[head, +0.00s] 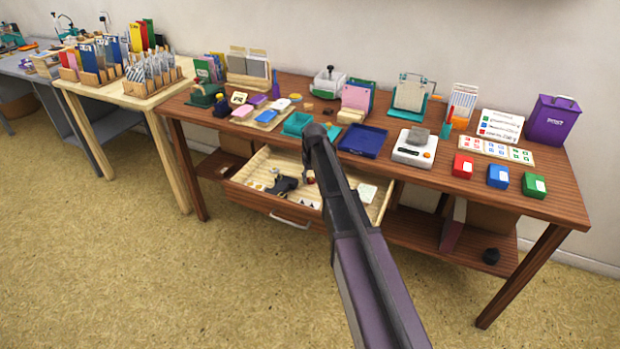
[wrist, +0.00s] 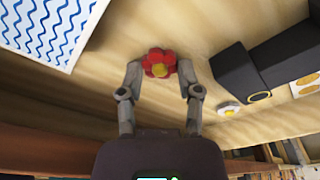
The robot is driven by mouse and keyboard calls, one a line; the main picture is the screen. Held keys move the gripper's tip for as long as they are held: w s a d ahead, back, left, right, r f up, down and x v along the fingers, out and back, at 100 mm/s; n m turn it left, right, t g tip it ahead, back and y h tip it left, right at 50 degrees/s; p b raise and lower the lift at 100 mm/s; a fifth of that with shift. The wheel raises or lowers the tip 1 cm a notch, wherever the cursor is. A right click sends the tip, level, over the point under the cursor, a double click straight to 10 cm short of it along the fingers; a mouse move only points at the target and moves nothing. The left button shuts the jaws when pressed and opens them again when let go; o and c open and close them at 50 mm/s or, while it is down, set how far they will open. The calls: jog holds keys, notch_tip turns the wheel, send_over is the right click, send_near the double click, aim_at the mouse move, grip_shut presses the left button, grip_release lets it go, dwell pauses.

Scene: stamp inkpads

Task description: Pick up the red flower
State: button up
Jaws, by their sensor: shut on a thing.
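The red flower (wrist: 158,56) is small, with a yellow centre, and shows at the upper middle of the wrist view. My gripper (wrist: 160,67) is closed around it, one fingertip on each side of its petals. The pale wooden drawer floor (wrist: 150,104) lies behind the flower; I cannot tell whether the flower touches it. In the head view the open drawer (head: 240,181) hangs below the tabletop. My arm covers part of it, and the grip on the flower is not clear there.
A white flower (wrist: 229,110) with a yellow centre lies right of the gripper, near dark blocks (wrist: 238,70). A card with blue waves (wrist: 45,28) lies at the upper left. The crowded wooden table (head: 400,182) has a blue tray (head: 362,141) above the drawer.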

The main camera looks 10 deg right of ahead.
aim_at(311, 178)
notch_tip(311, 178, up, 10)
jog(key=p, duration=0.9)
jog(key=shift+p, duration=0.35)
jog(key=shift+f, duration=0.1)
dwell(0.4)
